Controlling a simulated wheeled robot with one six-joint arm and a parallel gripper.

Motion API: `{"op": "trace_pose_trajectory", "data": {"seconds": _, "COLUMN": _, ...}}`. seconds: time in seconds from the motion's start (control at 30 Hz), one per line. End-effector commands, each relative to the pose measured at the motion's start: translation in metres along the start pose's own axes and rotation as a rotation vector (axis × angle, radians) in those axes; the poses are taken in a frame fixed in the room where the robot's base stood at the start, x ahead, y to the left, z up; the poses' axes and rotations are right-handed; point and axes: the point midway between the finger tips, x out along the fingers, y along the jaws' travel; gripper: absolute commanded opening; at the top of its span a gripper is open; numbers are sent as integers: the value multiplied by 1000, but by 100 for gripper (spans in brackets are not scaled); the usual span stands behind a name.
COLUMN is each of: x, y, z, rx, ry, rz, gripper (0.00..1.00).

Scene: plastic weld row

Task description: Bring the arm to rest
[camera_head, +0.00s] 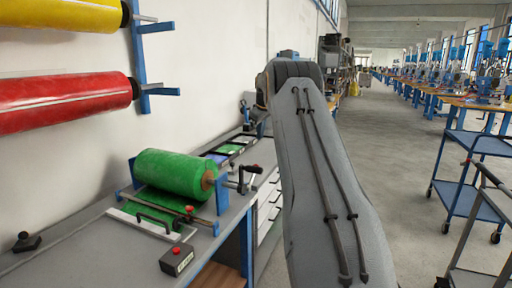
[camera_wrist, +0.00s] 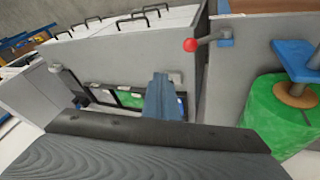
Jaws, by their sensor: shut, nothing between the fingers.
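My arm, a long grey link with two dark cables, rises through the middle of the head view and hides my gripper there. In the wrist view my gripper (camera_wrist: 162,88) shows as narrow blue-grey fingers, shut and empty. Behind the fingers lies a black-framed panel with green and white parts (camera_wrist: 133,98) on the grey bench. The fingers appear apart from it, though the exact gap is hard to tell.
A green roll (camera_head: 174,173) on a blue stand sits on the bench (camera_head: 108,254). A small button box (camera_head: 177,259) is at its front. Red (camera_head: 62,102) and yellow (camera_head: 62,14) rolls hang on the wall. A blue trolley (camera_head: 476,145) stands right; the aisle floor (camera_head: 385,130) is clear.

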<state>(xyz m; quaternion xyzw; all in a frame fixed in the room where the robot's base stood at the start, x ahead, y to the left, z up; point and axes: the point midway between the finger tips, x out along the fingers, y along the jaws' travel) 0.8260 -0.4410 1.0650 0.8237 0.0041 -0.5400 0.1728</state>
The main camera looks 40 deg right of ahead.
Motion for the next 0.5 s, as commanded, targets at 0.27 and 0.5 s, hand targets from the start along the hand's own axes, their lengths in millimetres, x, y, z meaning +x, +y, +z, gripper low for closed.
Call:
{"op": "trace_pose_trajectory", "data": {"seconds": 0.27, "x": -11, "y": 9, "z": -2, "rx": 0, "ry": 0, "rz": 0, "gripper": 0}}
{"op": "trace_pose_trajectory", "data": {"seconds": 0.5, "x": -11, "y": 9, "z": -2, "rx": 0, "ry": 0, "rz": 0, "gripper": 0}}
